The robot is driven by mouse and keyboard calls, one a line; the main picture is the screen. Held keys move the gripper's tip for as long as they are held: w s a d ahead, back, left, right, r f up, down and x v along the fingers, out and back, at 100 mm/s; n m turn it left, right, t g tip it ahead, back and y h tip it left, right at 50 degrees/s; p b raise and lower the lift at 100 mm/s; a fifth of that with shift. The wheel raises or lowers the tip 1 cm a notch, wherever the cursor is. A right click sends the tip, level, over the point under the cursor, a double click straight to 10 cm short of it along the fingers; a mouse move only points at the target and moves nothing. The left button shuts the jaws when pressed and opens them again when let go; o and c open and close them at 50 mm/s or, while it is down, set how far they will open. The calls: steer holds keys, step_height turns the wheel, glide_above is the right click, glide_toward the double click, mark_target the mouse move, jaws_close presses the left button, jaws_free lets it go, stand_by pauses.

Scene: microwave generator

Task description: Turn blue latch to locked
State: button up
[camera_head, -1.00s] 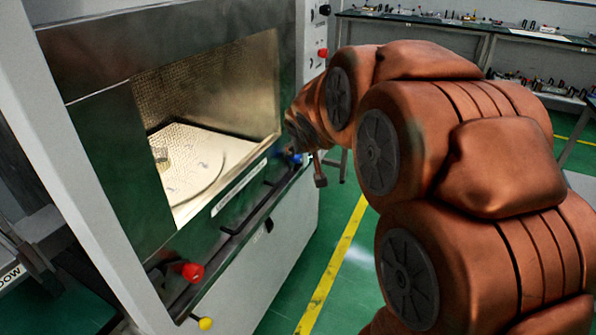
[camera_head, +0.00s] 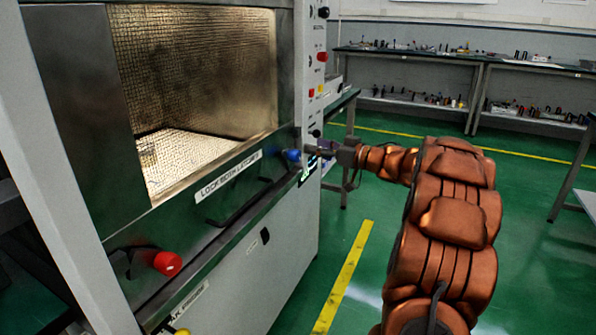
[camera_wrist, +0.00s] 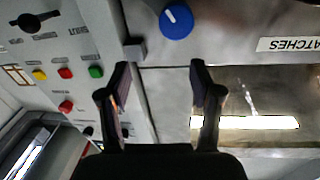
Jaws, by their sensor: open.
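The blue latch (camera_head: 292,155) is a round knob at the right end of the microwave generator's front frame, beside the label strip (camera_head: 228,176). In the wrist view the latch (camera_wrist: 177,21) shows at the top with a short white pointer mark on its face. My gripper (camera_head: 318,152) is just right of the latch in the head view; its fingers are small there. In the wrist view my gripper (camera_wrist: 159,75) is open and empty, with the latch beyond the fingertips and between their lines, apart from both.
A red knob (camera_head: 167,263) is at the frame's left end. A dark handle bar (camera_head: 240,203) runs along the front near the latch. The control panel (camera_head: 318,75) with coloured buttons rises behind my gripper.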

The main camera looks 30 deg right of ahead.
mark_target(299, 156)
step_height(299, 156, down, 4)
steer(key=s+g+y, duration=0.1)
steer(key=s+y, duration=0.1)
steer(key=s, duration=0.1)
steer(key=shift+n, duration=0.3)
steer(key=shift+r+b+x, duration=0.15)
steer(key=shift+b+x, duration=0.45)
steer(key=shift+x, duration=1.4)
steer(key=shift+r+b+x, duration=0.15)
steer(key=shift+b+x, duration=0.45)
steer(key=shift+x, duration=1.4)
steer(key=shift+d, duration=0.1)
steer(key=shift+c, duration=0.2)
steer(key=c, duration=1.1)
